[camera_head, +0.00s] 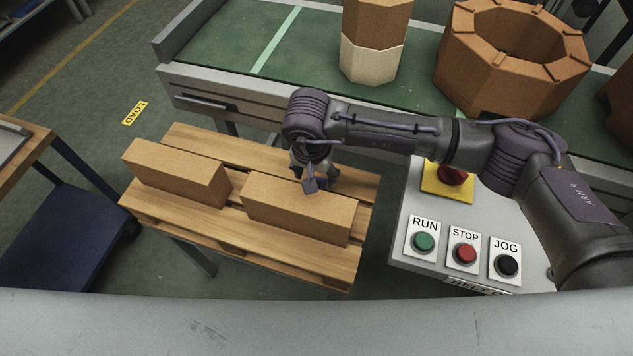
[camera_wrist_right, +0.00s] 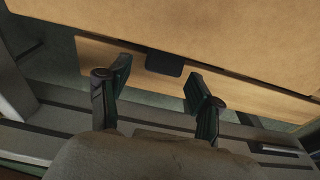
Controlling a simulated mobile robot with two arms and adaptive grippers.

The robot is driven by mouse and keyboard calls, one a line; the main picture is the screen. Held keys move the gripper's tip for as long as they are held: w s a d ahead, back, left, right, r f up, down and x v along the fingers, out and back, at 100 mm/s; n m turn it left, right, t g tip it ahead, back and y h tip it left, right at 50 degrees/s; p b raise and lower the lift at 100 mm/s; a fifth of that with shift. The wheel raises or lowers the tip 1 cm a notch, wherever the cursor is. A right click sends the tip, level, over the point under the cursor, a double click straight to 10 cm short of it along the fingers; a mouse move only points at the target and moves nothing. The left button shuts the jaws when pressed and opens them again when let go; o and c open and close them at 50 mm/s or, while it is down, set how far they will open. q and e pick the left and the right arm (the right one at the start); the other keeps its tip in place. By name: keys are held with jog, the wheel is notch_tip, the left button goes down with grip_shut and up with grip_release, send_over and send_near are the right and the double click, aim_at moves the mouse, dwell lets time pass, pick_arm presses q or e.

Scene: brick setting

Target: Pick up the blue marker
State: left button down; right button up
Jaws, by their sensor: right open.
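I cannot make out a blue marker for certain in either view. My right gripper (camera_head: 313,180) is over the right-hand tan brick (camera_head: 295,213) on the wooden pallet (camera_head: 330,268), at that brick's back edge. In the right wrist view the gripper (camera_wrist_right: 160,84) is open, its two dark fingers apart. A small dark rounded block (camera_wrist_right: 164,63) shows between them against the tan surface; I cannot tell what it is. The fingers hide part of what lies below. My left gripper is not in view.
A second brick (camera_head: 175,172) lies to the left on the pallet. A control panel (camera_head: 408,248) with RUN, STOP and JOG buttons stands at right. Behind is a green conveyor (camera_head: 310,65) with octagonal brick pieces (camera_head: 512,62). A blue-topped stand (camera_head: 60,235) is at left.

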jog(key=f, duration=0.3)
jog(key=f+p, duration=0.1)
jog(key=f, duration=0.1)
jog(key=shift+w+d+f, duration=0.1)
jog(key=shift+w+d, duration=0.05)
jog(key=shift+w, duration=0.25)
grip_shut()
notch_tip(320, 180, up, 10)
jog(key=p, duration=0.4)
jog(key=shift+p, duration=0.35)
